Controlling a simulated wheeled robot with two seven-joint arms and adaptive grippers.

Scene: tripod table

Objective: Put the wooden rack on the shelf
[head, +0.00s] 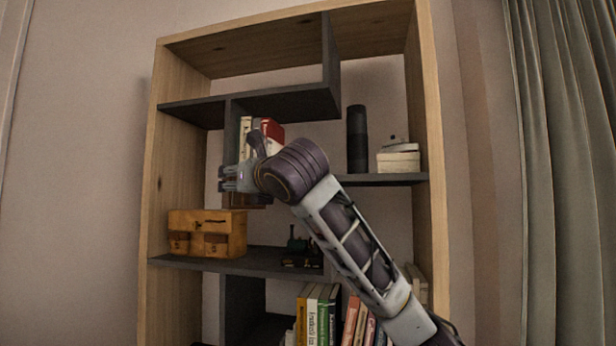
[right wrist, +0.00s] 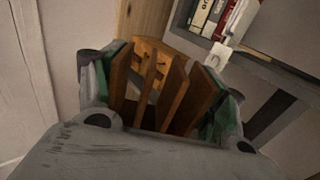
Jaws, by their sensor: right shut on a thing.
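My right gripper (head: 228,180) is in front of the left middle part of the shelf unit (head: 150,200), above the shelf board (head: 245,264) that bears a wooden box. In the right wrist view its fingers (right wrist: 165,95) are shut on the wooden rack, whose brown slats (right wrist: 172,92) show between the green-edged pads. In the head view the rack is mostly hidden behind the gripper; only a little brown wood shows under it. The rack is held up, apart from the board as far as I can tell. My left gripper is not in view.
An orange-brown wooden box (head: 207,221) stands at the left of that board; a small dark ornament (head: 297,245) stands at its right. Books (head: 245,130) stand above, and more books (head: 318,315) below. A black cylinder (head: 357,140) and white boxes (head: 398,161) stand at the right.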

